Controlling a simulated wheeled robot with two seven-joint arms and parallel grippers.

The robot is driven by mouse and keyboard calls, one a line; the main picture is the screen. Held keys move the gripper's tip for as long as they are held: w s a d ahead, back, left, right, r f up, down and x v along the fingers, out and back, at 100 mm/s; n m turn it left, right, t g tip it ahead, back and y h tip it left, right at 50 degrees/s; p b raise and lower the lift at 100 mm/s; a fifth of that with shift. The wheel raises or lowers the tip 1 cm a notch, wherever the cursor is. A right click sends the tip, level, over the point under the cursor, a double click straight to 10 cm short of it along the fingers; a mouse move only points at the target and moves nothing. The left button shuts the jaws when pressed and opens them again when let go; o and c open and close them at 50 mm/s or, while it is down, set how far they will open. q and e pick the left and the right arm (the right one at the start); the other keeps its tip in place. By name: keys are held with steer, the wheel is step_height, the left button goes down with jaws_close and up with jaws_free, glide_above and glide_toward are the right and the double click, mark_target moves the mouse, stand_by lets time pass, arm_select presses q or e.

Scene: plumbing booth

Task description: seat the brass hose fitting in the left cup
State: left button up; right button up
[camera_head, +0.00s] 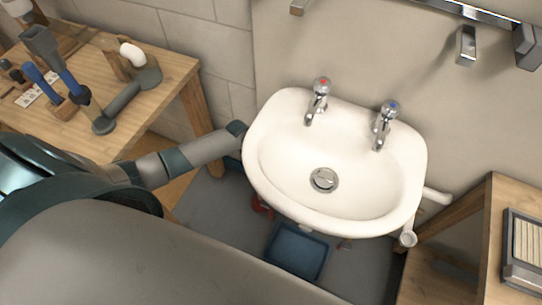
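I see no brass hose fitting and no cup that I can make out in the head view. The white basin (275,165) has a tap with a red mark (318,98) on the left and a tap with a blue mark (384,125) on the right. An arm of mine comes in from the left and reaches to the basin's left edge. Its far end is cut off from sight beside or under the basin, and its gripper does not show. My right gripper is not in view. The underside of the basin is hidden.
A wooden bench (150,120) with blue-handled tools and a grey pipe piece (118,108) stands at the left. A blue bin (297,252) and a partly hidden red object (262,207) are below the basin. A wooden stand (480,215) with a dark tray (508,265) is at the right.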

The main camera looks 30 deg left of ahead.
arm_select(q)
steer(key=shift+f, duration=0.15)
steer(key=o, duration=1.2)
steer(key=shift+o, duration=0.2)
steer(key=v, duration=1.7)
steer(key=shift+a, duration=0.2)
